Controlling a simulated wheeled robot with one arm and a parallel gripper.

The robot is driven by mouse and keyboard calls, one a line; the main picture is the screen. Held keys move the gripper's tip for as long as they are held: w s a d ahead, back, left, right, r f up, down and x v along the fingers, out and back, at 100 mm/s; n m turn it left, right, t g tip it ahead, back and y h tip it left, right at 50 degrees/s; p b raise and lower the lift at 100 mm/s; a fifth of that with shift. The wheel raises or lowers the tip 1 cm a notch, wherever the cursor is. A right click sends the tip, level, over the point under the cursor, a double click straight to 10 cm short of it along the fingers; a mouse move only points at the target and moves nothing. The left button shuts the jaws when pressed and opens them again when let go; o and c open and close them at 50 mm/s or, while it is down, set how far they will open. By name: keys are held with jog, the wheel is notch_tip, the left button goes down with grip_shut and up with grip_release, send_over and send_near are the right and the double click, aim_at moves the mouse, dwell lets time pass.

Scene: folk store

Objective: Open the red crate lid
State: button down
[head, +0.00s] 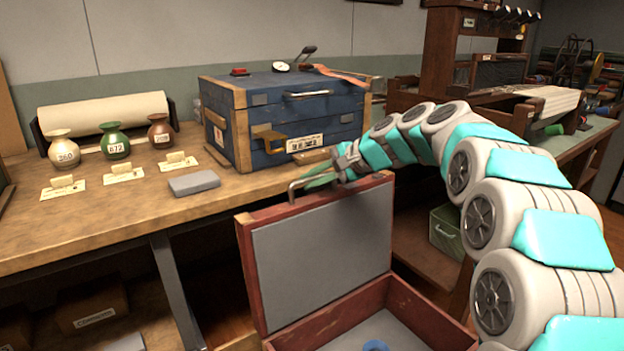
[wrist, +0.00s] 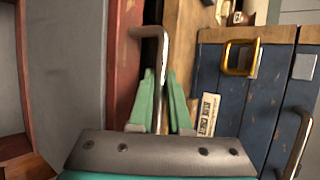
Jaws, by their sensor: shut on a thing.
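The red crate (head: 424,312) stands in front of the workbench with a grey-lined interior. Its lid (head: 322,259) is raised, standing roughly upright with its grey inner face towards the head camera. A bent metal handle (head: 293,190) is on the lid's top edge; it also shows in the wrist view (wrist: 140,32). My gripper (head: 325,180) is at this handle. In the wrist view its green fingers (wrist: 161,95) are on either side of the handle's bar, shut on it. The red lid edge (wrist: 124,60) runs just left of the fingers.
A blue chest (head: 340,112) with a metal handle stands on the workbench (head: 120,212) close behind the lid. Three numbered vases, including a green one (head: 115,142), and a grey block (head: 194,183) are on the bench at left. A green box (head: 445,232) sits below, right of the lid.

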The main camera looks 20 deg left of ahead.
jog(key=shift+f, duration=0.15)
jog(key=c, duration=0.9)
grip_release()
jog(key=shift+o, duration=0.2)
jog(key=shift+d, duration=0.1)
jog(key=v, duration=0.7)
jog(key=shift+d+r+b, duration=0.25)
jog(key=shift+r+b, duration=0.05)
jog(key=shift+b, duration=0.05)
jog(key=shift+s, duration=0.1)
jog(key=s+d+f+n+g+h, duration=0.1)
jog(key=s+d+f+h, duration=0.2)
jog(key=s+d+f, duration=0.4)
jog(key=s+d+f+n+g+h, duration=0.1)
jog(key=s+d+f+h, duration=0.3)
jog(key=s+d+f, duration=0.4)
jog(key=s+d+f+n+g+h, duration=0.1)
jog(key=s+d+f+n+h, duration=0.2)
jog(key=s+d+f, duration=0.5)
jog(key=s+d, duration=0.4)
jog(key=s, duration=0.6)
jog(key=s+d+h, duration=0.1)
jog(key=s+d, duration=0.3)
jog(key=s, duration=0.6)
jog(key=shift+s+d+g, duration=0.2)
jog(key=shift+g, duration=0.2)
